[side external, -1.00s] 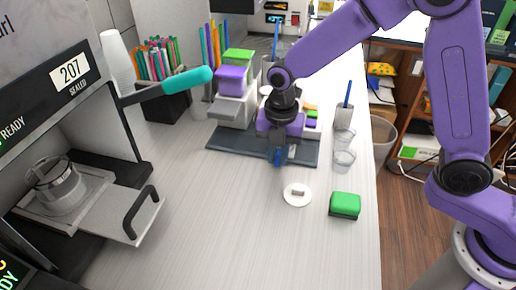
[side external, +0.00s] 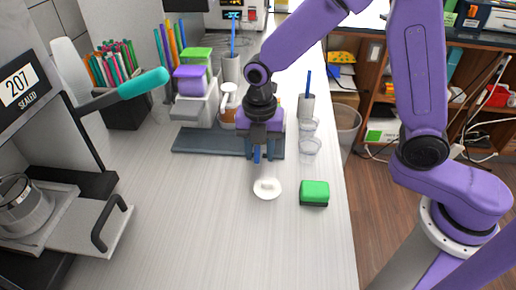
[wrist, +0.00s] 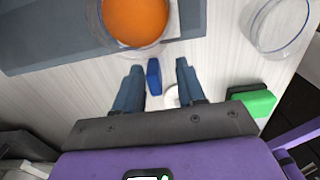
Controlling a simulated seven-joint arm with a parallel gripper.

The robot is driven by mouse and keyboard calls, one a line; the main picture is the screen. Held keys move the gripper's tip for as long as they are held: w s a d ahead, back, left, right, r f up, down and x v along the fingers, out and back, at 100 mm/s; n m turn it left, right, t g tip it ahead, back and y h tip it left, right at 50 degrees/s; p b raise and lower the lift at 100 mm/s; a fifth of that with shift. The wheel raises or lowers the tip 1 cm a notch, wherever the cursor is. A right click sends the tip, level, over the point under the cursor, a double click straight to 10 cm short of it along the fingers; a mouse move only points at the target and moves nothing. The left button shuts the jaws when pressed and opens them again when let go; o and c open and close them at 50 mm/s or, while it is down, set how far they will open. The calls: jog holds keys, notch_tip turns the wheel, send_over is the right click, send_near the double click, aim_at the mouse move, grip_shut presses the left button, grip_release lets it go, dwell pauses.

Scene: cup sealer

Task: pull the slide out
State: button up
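The sealer's slide is a light grey tray (side external: 82,235) at the left in the side view, with a black upright handle (side external: 106,222) at its right end. It sticks out from the dark machine body. A clear cup (side external: 22,212) sits on the tray, cut by the frame edge. My gripper (side external: 259,158) is over the middle of the counter, well right of the handle and touching neither. In the wrist view its two fingers (wrist: 158,84) are apart. A small blue piece (wrist: 154,76) shows between them, close to the left finger; I cannot tell if it touches. The slide is not recognisable there.
A white lid (side external: 267,188) and a green block (side external: 314,193) lie near my gripper. Clear cups (side external: 310,148) stand behind. An orange-filled cup (wrist: 136,20) is on the dark mat (wrist: 45,50). The sealer's teal lever (side external: 143,83) juts right. Counter between gripper and slide is clear.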

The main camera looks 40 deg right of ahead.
notch_tip(320, 180, up, 17)
jog(key=shift+r, duration=0.2)
dwell(0.5)
jog(key=s+d+f+m, duration=0.5)
jog(key=s+d+m, duration=0.2)
jog(key=s, duration=0.4)
jog(key=s+d+f+m, duration=0.5)
jog(key=s+d+m, duration=0.2)
jog(key=s, duration=0.5)
jog(key=shift+d+f, duration=0.25)
jog(key=shift+d, duration=0.1)
dwell(1.2)
